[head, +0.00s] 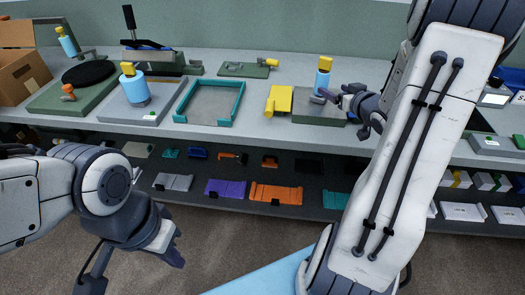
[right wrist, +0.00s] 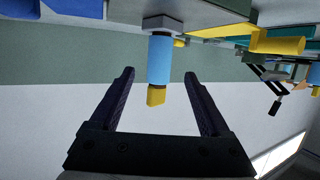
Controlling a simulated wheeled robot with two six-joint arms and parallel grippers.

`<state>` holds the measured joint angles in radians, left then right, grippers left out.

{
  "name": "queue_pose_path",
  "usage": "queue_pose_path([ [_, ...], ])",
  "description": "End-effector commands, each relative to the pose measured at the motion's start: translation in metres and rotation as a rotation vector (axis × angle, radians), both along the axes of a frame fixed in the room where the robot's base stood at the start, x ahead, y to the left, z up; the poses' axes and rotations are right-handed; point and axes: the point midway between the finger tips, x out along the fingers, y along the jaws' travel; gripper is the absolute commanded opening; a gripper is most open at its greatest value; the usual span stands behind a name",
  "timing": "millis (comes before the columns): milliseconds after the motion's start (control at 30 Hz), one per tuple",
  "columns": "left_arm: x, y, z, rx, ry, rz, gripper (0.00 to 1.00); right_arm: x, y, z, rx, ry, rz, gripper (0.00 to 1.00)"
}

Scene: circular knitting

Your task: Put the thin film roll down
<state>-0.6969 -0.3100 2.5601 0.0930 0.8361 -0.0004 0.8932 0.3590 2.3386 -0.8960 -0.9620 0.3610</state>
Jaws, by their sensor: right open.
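The thin film roll, a slim blue cylinder with a yellow cap (head: 323,78), stands upright on a small grey base on a dark green plate (head: 308,112) at the right of the table. In the right wrist view the roll (right wrist: 160,60) appears upside down, between the two dark fingers, with space on both sides. My right gripper (right wrist: 160,78) is open and empty around or just short of the roll; the exact depth is unclear. My left gripper (head: 172,245) hangs in front of the table, well away from the roll; its jaw opening is unclear.
A yellow block (head: 279,99) lies just left of the plate. A teal frame (head: 209,103) and a wider blue roll (head: 135,88) stand further left. A lower shelf (head: 230,168) holds several coloured parts. My right arm covers the table's right part.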

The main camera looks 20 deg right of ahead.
Motion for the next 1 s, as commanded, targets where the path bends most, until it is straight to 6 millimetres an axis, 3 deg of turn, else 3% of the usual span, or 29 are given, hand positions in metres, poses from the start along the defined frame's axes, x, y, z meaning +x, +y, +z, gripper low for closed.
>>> queue_pose_path([
  [167,0.0,0.0,0.0,0.0,0.0,0.0,0.0,0.014,0.024,-0.001,-0.018,0.052,0.021,0.8],
  [267,0.0,0.0,0.0,0.0,0.0,0.0,0.0,0.03,0.067,-0.004,-0.046,0.147,0.051,0.8],
  [333,0.0,0.0,0.0,0.0,0.0,0.0,0.0,0.035,0.108,-0.008,-0.067,0.234,0.08,0.8],
  [467,0.0,0.0,0.0,0.0,0.0,0.0,0.0,0.025,0.182,-0.017,-0.094,0.401,0.142,0.8],
  [567,0.0,0.0,0.0,0.0,0.0,0.0,0.0,-0.002,0.244,-0.024,-0.11,0.538,0.216,0.8],
  [667,0.0,0.0,0.0,0.0,0.0,0.0,0.0,-0.047,0.304,-0.031,-0.129,0.692,0.315,0.8],
  [800,0.0,0.0,0.0,0.0,0.0,0.0,0.0,-0.131,0.368,-0.038,-0.161,0.913,0.482,0.8],
  [900,0.0,0.0,0.0,0.0,0.0,0.0,0.0,-0.189,0.394,-0.039,-0.19,1.049,0.595,0.8],
  [1000,0.0,0.0,0.0,0.0,0.0,0.0,0.0,-0.232,0.406,-0.038,-0.216,1.148,0.681,0.8],
])
